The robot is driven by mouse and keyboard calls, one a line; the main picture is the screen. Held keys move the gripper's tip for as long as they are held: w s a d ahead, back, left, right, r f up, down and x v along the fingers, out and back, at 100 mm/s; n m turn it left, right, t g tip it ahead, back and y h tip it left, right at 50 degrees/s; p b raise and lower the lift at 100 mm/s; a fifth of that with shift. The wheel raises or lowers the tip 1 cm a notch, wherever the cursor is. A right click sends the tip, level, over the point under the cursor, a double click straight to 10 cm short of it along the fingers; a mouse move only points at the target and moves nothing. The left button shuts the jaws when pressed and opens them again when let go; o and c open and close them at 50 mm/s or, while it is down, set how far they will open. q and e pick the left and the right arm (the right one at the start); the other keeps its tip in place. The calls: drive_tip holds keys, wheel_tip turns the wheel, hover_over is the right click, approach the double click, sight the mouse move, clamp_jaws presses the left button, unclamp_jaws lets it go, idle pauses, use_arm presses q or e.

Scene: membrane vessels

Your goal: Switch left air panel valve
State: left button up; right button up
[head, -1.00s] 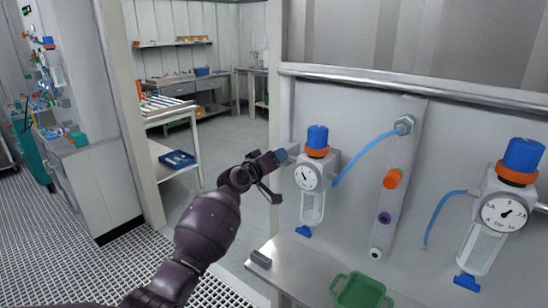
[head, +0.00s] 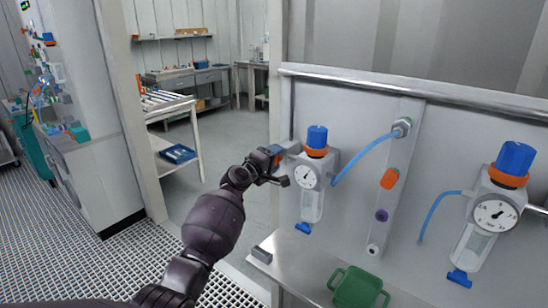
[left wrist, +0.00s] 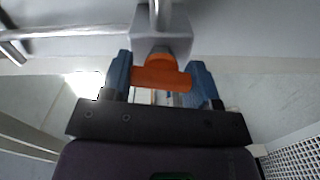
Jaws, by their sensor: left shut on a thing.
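The left air panel (head: 316,170) has a regulator with a blue knob, an orange collar, a round white gauge and a clear bowl. At its left side is a grey valve body (left wrist: 160,40) with an orange valve handle (left wrist: 160,75). My left gripper (head: 279,156) reaches this side from the left. In the left wrist view its blue fingers (left wrist: 165,84) are on both sides of the orange handle and shut on it. In the head view the gripper mostly hides the handle. My right gripper is not in view.
A second regulator (head: 492,215) hangs at the right. Between them is a grey manifold (head: 402,150) with orange and purple ports and a blue hose (head: 362,155). Open floor lies to the left.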

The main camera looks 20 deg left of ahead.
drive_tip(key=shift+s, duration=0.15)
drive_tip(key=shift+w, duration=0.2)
use_arm(q)
drive_tip(key=o, duration=0.9)
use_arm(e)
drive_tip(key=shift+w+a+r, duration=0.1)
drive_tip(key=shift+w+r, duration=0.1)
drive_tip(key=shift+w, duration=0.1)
use_arm(q)
drive_tip(key=shift+s, duration=0.1)
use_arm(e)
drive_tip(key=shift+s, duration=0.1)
use_arm(q)
drive_tip(key=shift+s+a, duration=0.15)
drive_tip(key=shift+s, duration=0.05)
drive_tip(key=p+v, duration=0.1)
drive_tip(key=v, duration=0.9)
drive_tip(key=shift+s, duration=0.1)
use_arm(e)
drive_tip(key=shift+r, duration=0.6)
